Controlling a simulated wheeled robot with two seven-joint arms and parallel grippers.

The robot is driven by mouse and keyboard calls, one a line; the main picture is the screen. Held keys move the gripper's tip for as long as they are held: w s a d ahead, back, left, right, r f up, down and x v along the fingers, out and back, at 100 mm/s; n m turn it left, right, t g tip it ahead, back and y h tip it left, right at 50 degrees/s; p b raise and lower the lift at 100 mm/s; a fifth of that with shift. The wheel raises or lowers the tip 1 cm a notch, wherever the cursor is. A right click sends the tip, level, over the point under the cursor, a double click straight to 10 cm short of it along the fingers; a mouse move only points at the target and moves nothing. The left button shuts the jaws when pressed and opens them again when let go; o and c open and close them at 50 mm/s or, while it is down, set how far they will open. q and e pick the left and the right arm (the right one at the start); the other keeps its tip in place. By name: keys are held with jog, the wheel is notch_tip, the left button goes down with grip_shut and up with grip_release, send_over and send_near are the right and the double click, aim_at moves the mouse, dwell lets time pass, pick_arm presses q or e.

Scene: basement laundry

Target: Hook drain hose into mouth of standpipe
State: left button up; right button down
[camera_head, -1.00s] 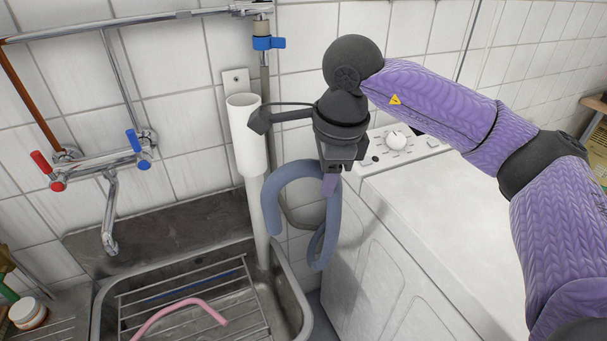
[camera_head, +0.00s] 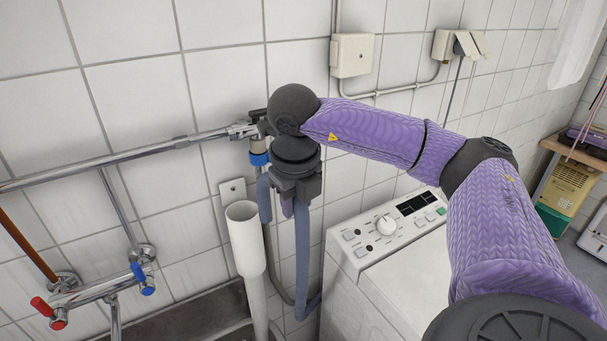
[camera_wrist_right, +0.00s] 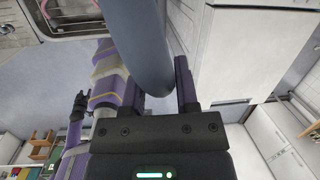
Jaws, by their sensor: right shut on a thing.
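The blue-grey drain hose (camera_head: 302,245) is bent into a hook, held high by my right gripper (camera_head: 287,205). The hook's short leg hangs at the left, just right of the standpipe and apart from its mouth. The white standpipe (camera_head: 246,245) stands upright against the tiles, its round mouth open upward and empty. In the right wrist view the hose (camera_wrist_right: 146,45) runs between the two fingers of my right gripper (camera_wrist_right: 156,72). A dark shape on a purple arm at the left there looks like my left gripper (camera_wrist_right: 80,104); its fingers are too small to read.
A blue-handled tap (camera_head: 259,158) on a chrome wall pipe (camera_head: 130,163) is close behind the hook. The white washing machine (camera_head: 400,262) stands at the right. A mixer with red and blue knobs (camera_head: 100,290) is at lower left, above the sink's back ledge (camera_head: 190,318).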

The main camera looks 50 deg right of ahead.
aim_at(270, 211)
jog(key=w, duration=0.4)
jog(key=shift+w, duration=0.1)
jog(key=shift+w+d+f, duration=0.1)
jog(key=shift+w, duration=1.15)
notch_tip(270, 211, down, 4)
jog(key=b, duration=0.3)
jog(key=shift+w+f, duration=0.15)
jog(key=shift+f, duration=0.05)
jog(key=shift+f+b, duration=0.8)
jog(key=shift+b, duration=0.25)
pick_arm(q)
notch_tip(270, 211, down, 7)
jog(key=b, duration=0.1)
jog(key=shift+s+a+r+b, duration=0.15)
jog(key=shift+s+a+b, duration=0.15)
jog(key=shift+a+b, duration=0.15)
pick_arm(e)
notch_tip(270, 211, down, 4)
jog(key=shift+r, duration=0.2)
pick_arm(q)
jog(key=shift+d, duration=0.1)
